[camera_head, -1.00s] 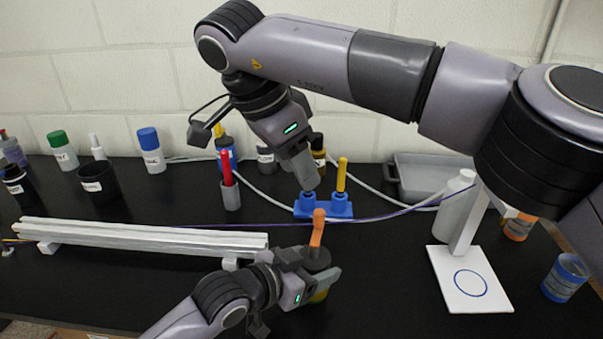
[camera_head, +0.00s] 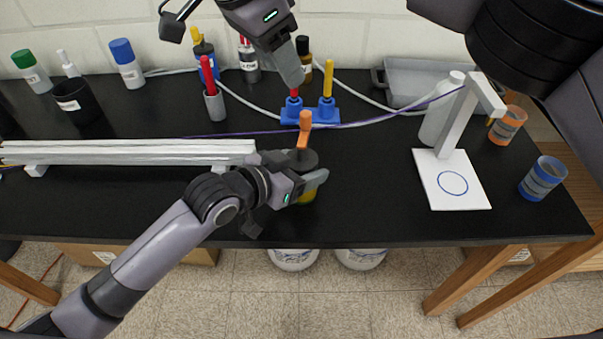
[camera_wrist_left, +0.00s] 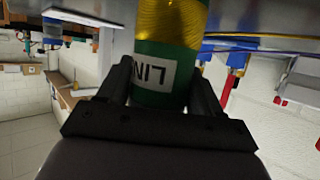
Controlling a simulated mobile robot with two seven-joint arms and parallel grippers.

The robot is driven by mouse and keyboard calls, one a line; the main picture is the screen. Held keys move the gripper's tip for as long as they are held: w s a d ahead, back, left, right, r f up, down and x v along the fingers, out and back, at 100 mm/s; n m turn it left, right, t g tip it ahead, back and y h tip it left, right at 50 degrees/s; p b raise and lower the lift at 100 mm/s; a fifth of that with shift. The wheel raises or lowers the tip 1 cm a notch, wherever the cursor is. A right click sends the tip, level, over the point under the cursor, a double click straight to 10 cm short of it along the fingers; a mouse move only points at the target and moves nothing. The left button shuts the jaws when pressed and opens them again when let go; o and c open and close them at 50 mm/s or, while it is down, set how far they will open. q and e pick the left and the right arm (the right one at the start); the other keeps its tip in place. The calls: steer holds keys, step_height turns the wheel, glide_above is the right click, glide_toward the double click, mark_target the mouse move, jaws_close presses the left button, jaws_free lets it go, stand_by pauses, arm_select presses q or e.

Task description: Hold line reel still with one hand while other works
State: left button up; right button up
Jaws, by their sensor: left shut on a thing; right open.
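The line reel (camera_head: 308,195) stands upright near the table's front edge, mostly hidden by my left gripper (camera_head: 312,183). In the left wrist view the reel (camera_wrist_left: 165,40) is green with shiny yellow winding and a label whose visible letters read "LIN". My left gripper (camera_wrist_left: 162,85) is shut on it, one finger on each side. A dark top and an upright orange piece (camera_head: 305,130) show above the reel in the head view. My right gripper (camera_head: 297,78) is open above the blue stand (camera_head: 325,115), by a red-topped piece (camera_head: 294,93); whether they touch is unclear.
A pale rail (camera_head: 120,152) lies along the left. A purple cord (camera_head: 375,121) runs behind the reel to the white stand (camera_head: 440,180) at right. Bottles, a grey pen cup (camera_head: 214,105) and a grey tray (camera_head: 420,75) stand behind. Table between reel and white stand is clear.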

arm_select(q)
steer(key=o, duration=1.2)
steer(key=shift+s+a, duration=0.1)
steer(key=v, duration=1.1)
steer(key=shift+s+a+r, duration=0.25)
